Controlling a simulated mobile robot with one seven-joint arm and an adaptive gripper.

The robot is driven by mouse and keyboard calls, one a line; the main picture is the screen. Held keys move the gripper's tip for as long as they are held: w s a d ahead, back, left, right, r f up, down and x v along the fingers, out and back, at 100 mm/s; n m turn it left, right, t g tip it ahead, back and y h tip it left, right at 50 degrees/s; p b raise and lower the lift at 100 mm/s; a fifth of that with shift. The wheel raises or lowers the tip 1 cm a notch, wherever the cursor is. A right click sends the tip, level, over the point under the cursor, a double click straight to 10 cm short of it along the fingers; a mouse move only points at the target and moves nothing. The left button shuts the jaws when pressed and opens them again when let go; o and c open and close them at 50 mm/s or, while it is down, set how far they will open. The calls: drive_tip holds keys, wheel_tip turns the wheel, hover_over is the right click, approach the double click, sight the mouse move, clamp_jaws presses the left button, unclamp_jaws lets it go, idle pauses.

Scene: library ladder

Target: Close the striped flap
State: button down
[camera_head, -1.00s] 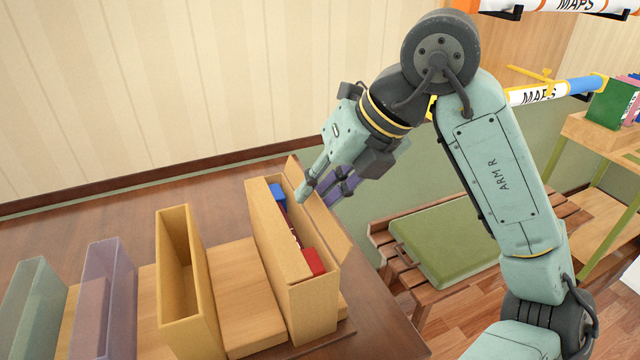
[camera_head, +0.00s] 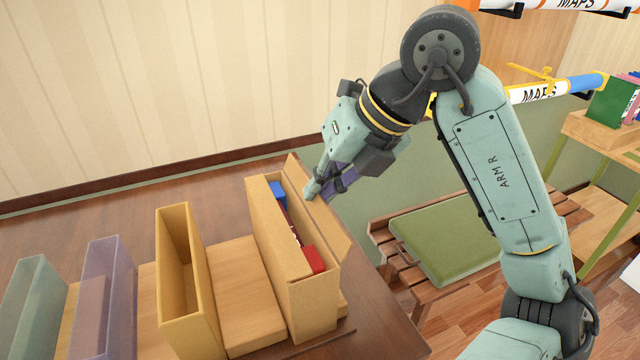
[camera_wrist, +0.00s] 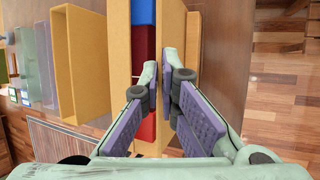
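The flap (camera_head: 318,215) is a tan panel along the right side of an open tan box (camera_head: 317,308). It stands tilted outward, away from the box's opening. I cannot make out stripes on it. It also shows in the wrist view (camera_wrist: 191,35), behind the right finger. My gripper (camera_head: 316,190) is at the far part of the box, by its right wall and the flap. In the wrist view my fingertips (camera_wrist: 158,72) are almost together, with only a slim gap and nothing clearly held. Whether they touch the flap is hidden.
Blue (camera_head: 278,196) and red (camera_head: 313,260) items stand in the box. An empty yellow box (camera_head: 181,280), a purple one (camera_head: 105,300) and a grey-green one (camera_head: 35,305) stand left. A bench with a green cushion (camera_head: 445,245) is right of the table.

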sight(304, 202)
drive_tip(key=h+b, duration=0.1)
drive_tip(key=a+t+h+b, duration=0.1)
drive_tip(key=h+b, duration=0.1)
drive_tip(key=h, duration=0.1)
drive_tip(key=shift+s+a+n+t+b, duration=0.35)
drive_tip(key=shift+n+t+b, duration=0.05)
drive_tip(key=h, duration=0.1)
drive_tip(key=a+n+t+h+b, duration=0.1)
drive_tip(key=h, duration=0.1)
drive_tip(key=s+a+t+h, duration=0.1)
drive_tip(key=h, duration=0.1)
drive_tip(key=shift+b, duration=0.35)
drive_tip(key=shift+s+a+r+n+t+h+p, duration=0.1)
drive_tip(key=shift+a+n+t+h+p, duration=0.2)
drive_tip(key=shift+h+p, duration=0.5)
drive_tip(key=p, duration=0.2)
drive_tip(key=shift+f+t+h+p, duration=0.25)
drive_tip(key=shift+t+h+p, duration=0.05)
drive_tip(key=shift+t, duration=0.1)
drive_tip(key=shift+f, duration=0.1)
drive_tip(key=shift+a+f+p, duration=0.1)
drive_tip(key=shift+f+p, duration=0.05)
drive_tip(key=shift+p, duration=0.15)
